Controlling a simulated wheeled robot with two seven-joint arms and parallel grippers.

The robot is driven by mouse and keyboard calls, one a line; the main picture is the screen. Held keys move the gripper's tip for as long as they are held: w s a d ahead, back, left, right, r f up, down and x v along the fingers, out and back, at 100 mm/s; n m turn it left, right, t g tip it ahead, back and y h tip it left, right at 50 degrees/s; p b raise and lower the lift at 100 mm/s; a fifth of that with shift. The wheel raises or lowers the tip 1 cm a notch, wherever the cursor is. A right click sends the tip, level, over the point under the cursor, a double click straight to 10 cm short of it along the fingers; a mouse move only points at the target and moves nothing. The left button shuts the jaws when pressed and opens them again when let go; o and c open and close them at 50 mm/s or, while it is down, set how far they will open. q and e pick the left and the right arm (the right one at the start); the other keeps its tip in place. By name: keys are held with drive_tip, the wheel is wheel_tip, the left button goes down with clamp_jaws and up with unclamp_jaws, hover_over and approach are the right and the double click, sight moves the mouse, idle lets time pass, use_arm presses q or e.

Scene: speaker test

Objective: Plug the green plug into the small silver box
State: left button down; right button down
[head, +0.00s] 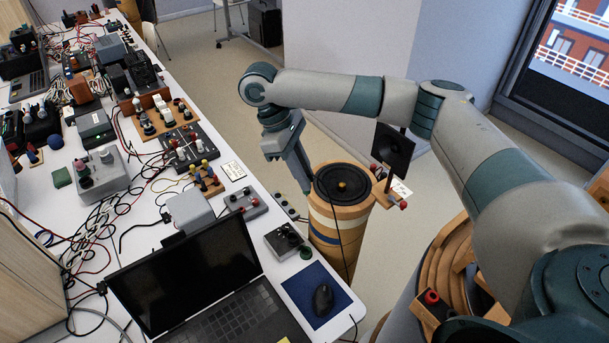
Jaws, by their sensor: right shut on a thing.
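My right gripper (305,185) points down beyond the table's right edge, just left of the round black speaker. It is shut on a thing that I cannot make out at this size. A thin black cable (338,225) hangs near it and runs down in front of the speaker's stand. A small silver-grey box (284,242) with dark round fittings on top sits near the table's right edge, below the gripper in the picture. A small dark green round piece (306,252) lies beside that box; I cannot tell if it is a plug. My left gripper is out of view.
The black speaker (342,183) lies on a wooden drum-like stand. A laptop (200,280), a mouse (322,299) on a blue mat (298,290) and a larger grey box (190,209) crowd the near table. Tangled cables and equipment fill the left. Floor is free behind the gripper.

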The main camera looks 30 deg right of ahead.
drive_tip(key=shift+f, duration=0.1)
drive_tip(key=shift+w+f+n, duration=0.15)
drive_tip(key=shift+f+n, duration=0.45)
drive_tip(key=shift+f, duration=0.2)
drive_tip(key=w+a+f+n+t+b, duration=0.1)
drive_tip(key=f+n+t, duration=0.2)
drive_tip(key=f+n, duration=0.4)
drive_tip(key=w+a+f+n+t+b, duration=0.1)
drive_tip(key=w+f+n+t+b, duration=0.1)
drive_tip(key=f+n, duration=0.6)
drive_tip(key=shift+w+a+n+t, duration=0.15)
drive_tip(key=shift+w+n+t, duration=0.1)
drive_tip(key=shift+n+t, duration=0.6)
drive_tip(key=shift+f, duration=0.1)
drive_tip(key=shift+f, duration=0.15)
